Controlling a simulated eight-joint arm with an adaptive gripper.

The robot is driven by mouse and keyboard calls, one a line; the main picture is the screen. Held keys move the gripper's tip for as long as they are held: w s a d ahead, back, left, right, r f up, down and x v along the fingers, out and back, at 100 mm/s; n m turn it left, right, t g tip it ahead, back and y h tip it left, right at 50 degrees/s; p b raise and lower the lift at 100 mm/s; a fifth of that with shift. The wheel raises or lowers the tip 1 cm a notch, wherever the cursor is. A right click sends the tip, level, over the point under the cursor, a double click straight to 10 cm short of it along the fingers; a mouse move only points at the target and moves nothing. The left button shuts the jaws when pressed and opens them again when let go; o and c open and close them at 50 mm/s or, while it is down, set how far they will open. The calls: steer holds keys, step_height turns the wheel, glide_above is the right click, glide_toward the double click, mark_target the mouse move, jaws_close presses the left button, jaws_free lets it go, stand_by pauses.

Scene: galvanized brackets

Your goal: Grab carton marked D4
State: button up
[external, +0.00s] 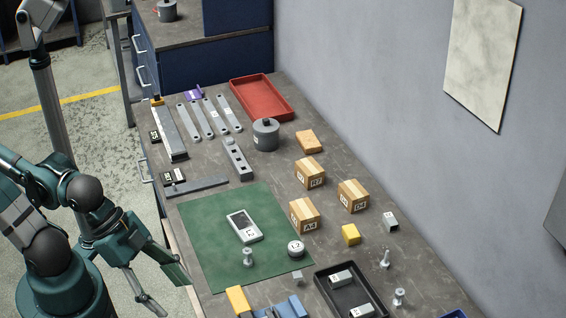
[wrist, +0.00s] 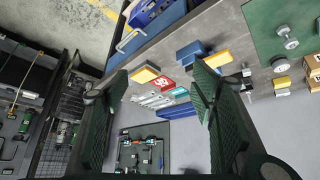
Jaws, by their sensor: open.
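The carton marked D4 (external: 353,196) is a small tan box with a lighter tape strip, standing on the workbench on the wall side. Two similar cartons stand near it: one that appears marked R7 (external: 310,173) behind and left, and one marked A4 (external: 304,216) in front and left. My gripper (external: 165,287) is open and empty beside the bench's left edge, well apart from the cartons. In the wrist view my gripper (wrist: 160,95) has its fingers wide apart with nothing between them. A carton (wrist: 314,68) is cut off at that view's right edge; its mark is unreadable.
A black tray (external: 326,281) and red tray (external: 262,98) sit farther off.

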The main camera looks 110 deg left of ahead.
steer(key=w+a+r+n+g+p, duration=0.1)
steer(key=w+a+r+n+p, duration=0.1)
steer(key=w+a+r+n, duration=0.35)
steer(key=w+a+r+n+g+p, duration=0.1)
steer(key=w+a+r+n, duration=0.15)
steer(key=w+a, duration=0.5)
steer(key=w+a+n+g+p, duration=0.15)
steer(key=w+a+n, duration=0.3)
steer(key=a, duration=0.45)
steer(key=w+a+n+p, duration=0.2)
steer(key=w+a+n, duration=0.1)
steer(key=w+a, duration=0.4)
steer(key=n+h+p, duration=0.3)
steer(key=n+p, duration=0.2)
steer(key=n, duration=0.7)
glide_above(352, 188)
steer(key=s+a, duration=0.1)
steer(key=s, duration=0.1)
steer(key=f, duration=1.7)
steer(key=shift+w+a+f, duration=0.15)
steer(key=shift+w, duration=0.05)
steer(key=shift+s+a+f, duration=0.1)
steer(key=shift+a+f, duration=0.15)
steer(key=shift+x, duration=1.25)
